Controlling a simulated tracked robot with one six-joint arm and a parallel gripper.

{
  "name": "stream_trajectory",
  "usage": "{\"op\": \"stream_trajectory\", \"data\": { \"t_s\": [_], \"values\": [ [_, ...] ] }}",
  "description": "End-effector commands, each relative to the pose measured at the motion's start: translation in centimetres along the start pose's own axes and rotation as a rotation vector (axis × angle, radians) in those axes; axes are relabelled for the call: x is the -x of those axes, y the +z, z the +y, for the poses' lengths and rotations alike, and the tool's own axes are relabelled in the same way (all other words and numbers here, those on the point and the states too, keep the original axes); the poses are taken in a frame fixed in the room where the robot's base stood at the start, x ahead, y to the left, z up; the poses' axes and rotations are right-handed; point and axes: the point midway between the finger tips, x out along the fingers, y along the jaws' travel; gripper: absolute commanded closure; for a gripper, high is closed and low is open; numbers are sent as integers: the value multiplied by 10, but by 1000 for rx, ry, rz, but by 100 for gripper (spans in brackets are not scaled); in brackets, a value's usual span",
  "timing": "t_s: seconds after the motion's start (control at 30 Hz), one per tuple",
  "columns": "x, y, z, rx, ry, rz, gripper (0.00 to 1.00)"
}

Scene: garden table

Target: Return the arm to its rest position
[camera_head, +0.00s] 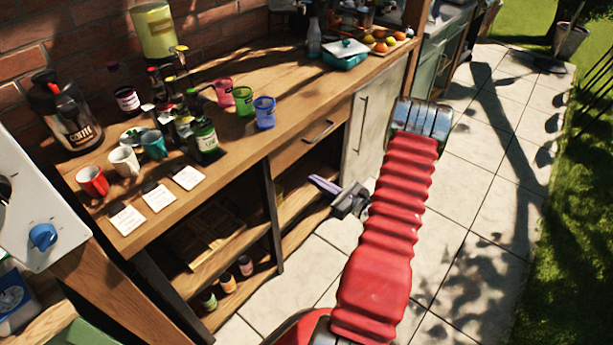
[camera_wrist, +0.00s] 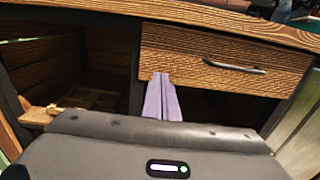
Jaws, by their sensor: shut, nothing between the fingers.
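My arm, with a red ribbed cover, rises in the head view from the bottom to the right of the wooden counter. My gripper (camera_head: 325,187) hangs beside the counter's front, below the tabletop and close to the open shelves. Its two pale purple fingers lie together, shut and empty. In the wrist view my gripper (camera_wrist: 162,97) points at the counter front, with the fingers just left of and below a wooden drawer (camera_wrist: 222,58) with a dark handle.
The wooden counter (camera_head: 290,118) carries mugs, coloured cups, bottles, a coffee jug (camera_head: 65,112) and a fruit tray (camera_head: 388,43). Open shelves (camera_head: 215,250) below hold small jars. A white cabinet door (camera_head: 366,120) is behind my arm. Paved floor (camera_head: 475,185) is clear on the right.

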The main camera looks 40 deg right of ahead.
Motion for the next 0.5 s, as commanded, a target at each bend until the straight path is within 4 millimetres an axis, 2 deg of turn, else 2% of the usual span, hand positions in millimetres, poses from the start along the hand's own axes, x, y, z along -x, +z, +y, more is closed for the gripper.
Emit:
{"op": "stream_trajectory", "data": {
  "t_s": [0.13,0.5],
  "values": [
    [10,0,0,-1,0,0,100],
    [11,0,1,-1,2,0,100]
  ]
}}
